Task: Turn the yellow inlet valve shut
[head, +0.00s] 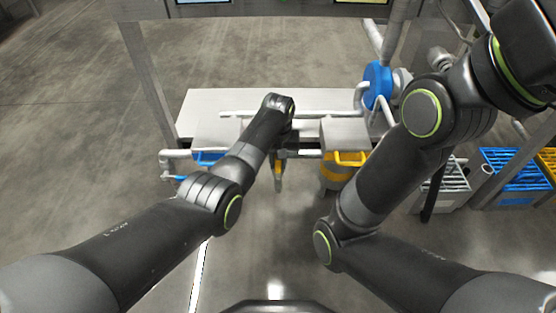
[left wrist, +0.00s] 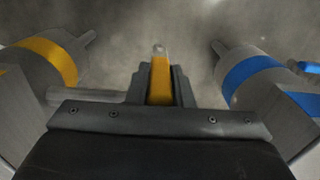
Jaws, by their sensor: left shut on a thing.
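The yellow inlet valve's lever (left wrist: 160,82) shows as a yellow bar with a pale tip in the left wrist view. It stands between the two dark fingers of my left gripper (left wrist: 161,88), which is shut on it. In the head view my left gripper (head: 279,180) points down at the front of the white bench, between the blue-banded and yellow-banded units. Only a little yellow shows there; the wrist and fingers hide most of the valve. My right arm rises on the right and its gripper is outside the picture.
A yellow-banded cylinder (left wrist: 55,58) and a blue-banded cylinder (left wrist: 246,80) flank my left gripper. White pipes run along the bench (head: 205,103). A blue round part (head: 377,85) stands at its right end. Blue crates (head: 514,168) sit at right. The floor in front is clear.

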